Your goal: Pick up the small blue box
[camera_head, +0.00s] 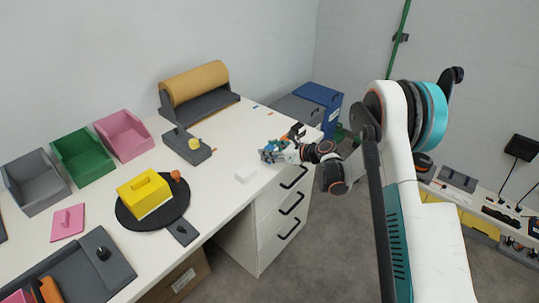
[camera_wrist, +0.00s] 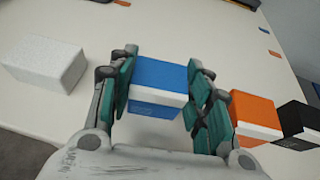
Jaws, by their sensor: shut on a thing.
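In the head view my gripper (camera_head: 270,153) is low over the right end of the white desk, and the box is too small there to make out clearly. I cannot tell whether the box touches the desk.
A white box (camera_wrist: 45,62) lies left of my gripper. An orange box (camera_wrist: 255,117) and a black box (camera_wrist: 299,124) stand close on the right. The desk (camera_head: 226,199) also holds a yellow box (camera_head: 145,196) and a paper roll (camera_head: 195,82). Drawers are below.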

